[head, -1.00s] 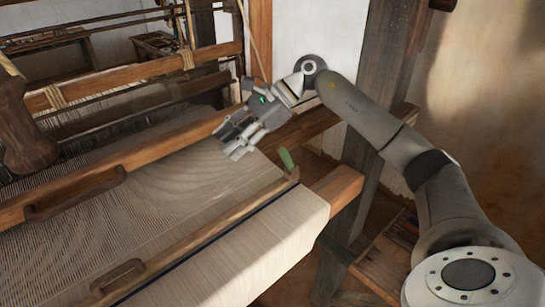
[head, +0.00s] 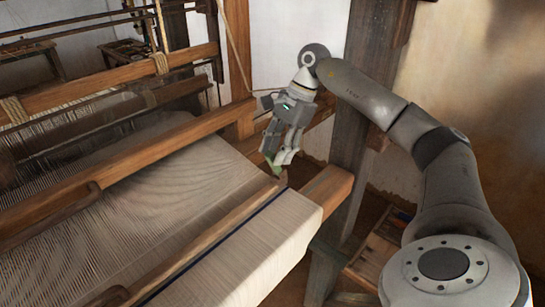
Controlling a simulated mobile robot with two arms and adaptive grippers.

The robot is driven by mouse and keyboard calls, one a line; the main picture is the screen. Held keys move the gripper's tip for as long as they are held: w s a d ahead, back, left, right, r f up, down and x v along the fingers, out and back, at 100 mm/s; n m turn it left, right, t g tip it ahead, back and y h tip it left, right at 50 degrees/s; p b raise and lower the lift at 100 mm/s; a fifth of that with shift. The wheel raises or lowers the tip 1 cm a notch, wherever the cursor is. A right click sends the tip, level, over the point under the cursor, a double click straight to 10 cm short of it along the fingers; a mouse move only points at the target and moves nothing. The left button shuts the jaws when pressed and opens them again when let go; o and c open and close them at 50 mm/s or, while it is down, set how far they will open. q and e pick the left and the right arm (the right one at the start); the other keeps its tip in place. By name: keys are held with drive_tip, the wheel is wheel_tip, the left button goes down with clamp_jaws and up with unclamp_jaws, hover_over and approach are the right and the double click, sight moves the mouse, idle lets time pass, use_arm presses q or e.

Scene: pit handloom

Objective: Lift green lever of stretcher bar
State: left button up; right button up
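The stretcher bar (head: 212,232) is a thin wooden bar lying across the pale cloth close to the front roll. The green lever (head: 275,163) is at its far right end, partly hidden by the fingers of my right gripper (head: 281,157). The gripper points down at the lever, with its fingertips beside or around it. I cannot tell whether the fingers are closed on it. My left gripper is not in view.
The pale cloth (head: 178,190) stretches to the left under a wooden beam (head: 130,166) with a handle. The cloth roll (head: 262,240) is in front. A wooden post (head: 365,110) stands behind my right arm. A crate (head: 385,245) sits low at right.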

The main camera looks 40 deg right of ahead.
sight(272, 160)
drive_tip(key=shift+p+x, duration=0.35)
drive_tip(key=shift+x, duration=1.35)
clamp_jaws()
